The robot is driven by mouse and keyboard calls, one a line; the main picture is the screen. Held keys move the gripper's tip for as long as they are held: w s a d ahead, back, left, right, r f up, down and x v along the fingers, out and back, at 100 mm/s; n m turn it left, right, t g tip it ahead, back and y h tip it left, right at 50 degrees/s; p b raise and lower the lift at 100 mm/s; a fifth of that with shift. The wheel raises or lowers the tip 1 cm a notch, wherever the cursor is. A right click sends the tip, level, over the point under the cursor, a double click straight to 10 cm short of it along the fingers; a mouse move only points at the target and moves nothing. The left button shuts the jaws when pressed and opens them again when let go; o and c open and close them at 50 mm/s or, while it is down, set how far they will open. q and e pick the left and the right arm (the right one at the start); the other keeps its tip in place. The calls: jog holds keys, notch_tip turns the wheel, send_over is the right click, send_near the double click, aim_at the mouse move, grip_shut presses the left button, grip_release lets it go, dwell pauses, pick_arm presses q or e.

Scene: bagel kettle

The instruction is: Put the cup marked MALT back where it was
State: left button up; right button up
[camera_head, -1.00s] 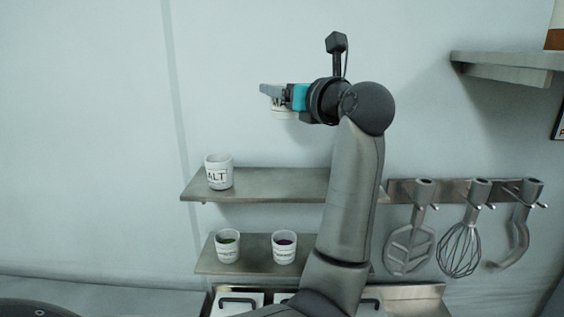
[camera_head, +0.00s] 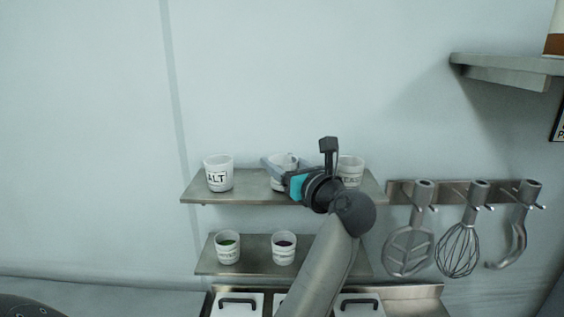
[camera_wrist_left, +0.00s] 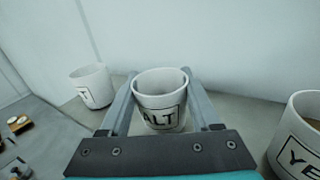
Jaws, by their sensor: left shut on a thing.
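My left gripper (camera_head: 276,170) is shut on a white cup (camera_head: 286,160) over the middle of the upper shelf (camera_head: 245,191). In the left wrist view the held cup (camera_wrist_left: 160,92) is upright between the two fingers. Its black-framed label shows "ALT"; the first letter is not clear. Its rim is about level with the neighbouring cups; whether its base touches the shelf is hidden. A cup (camera_head: 351,170) stands at the right end, reading "YE" in the left wrist view (camera_wrist_left: 302,135). My right gripper is not in view.
A rack with a flat beater (camera_head: 409,250), a whisk (camera_head: 459,250) and a hook (camera_head: 519,235) hangs to the right. The wall above is clear.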

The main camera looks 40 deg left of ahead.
pick_arm(q)
jog(key=shift+f, duration=0.1)
jog(key=shift+f, duration=0.15)
jog(key=o, duration=1.3)
jog(key=shift+o, duration=0.2)
jog(key=shift+r, duration=0.25)
